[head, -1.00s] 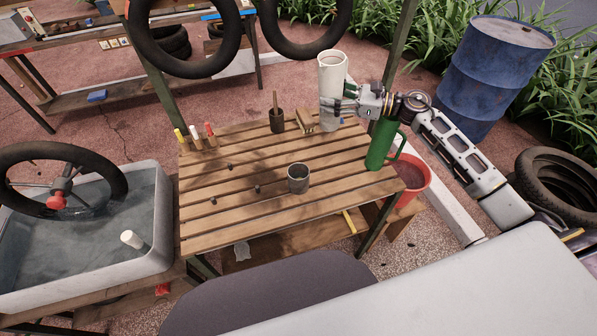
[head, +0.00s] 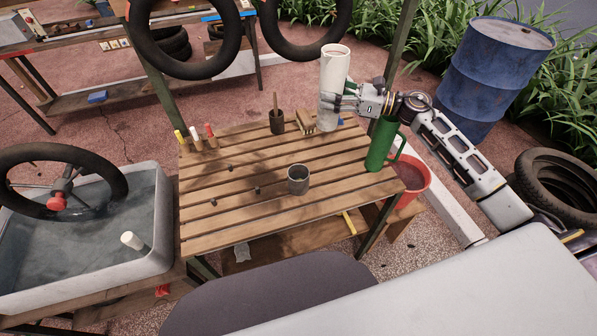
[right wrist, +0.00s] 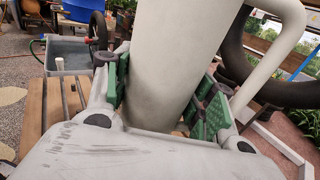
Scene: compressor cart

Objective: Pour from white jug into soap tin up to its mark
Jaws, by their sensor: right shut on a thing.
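The white jug (head: 334,70) stands upright at the back right of the slatted table. My right gripper (head: 338,103) is shut around its lower body. In the right wrist view the jug (right wrist: 172,65) sits between the green finger pads, with its handle (right wrist: 272,60) to the right. I cannot tell whether its base is clear of the table. A grey metal tin (head: 298,187), which looks like the soap tin, stands open on the front middle of the table, apart from the gripper. Its mark and contents cannot be made out. My left gripper is not in view.
A brush pot (head: 277,122), a wooden brush (head: 305,122) and several markers (head: 194,135) line the back. Small dark bits lie left of the tin. A water basin (head: 160,215) is at left.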

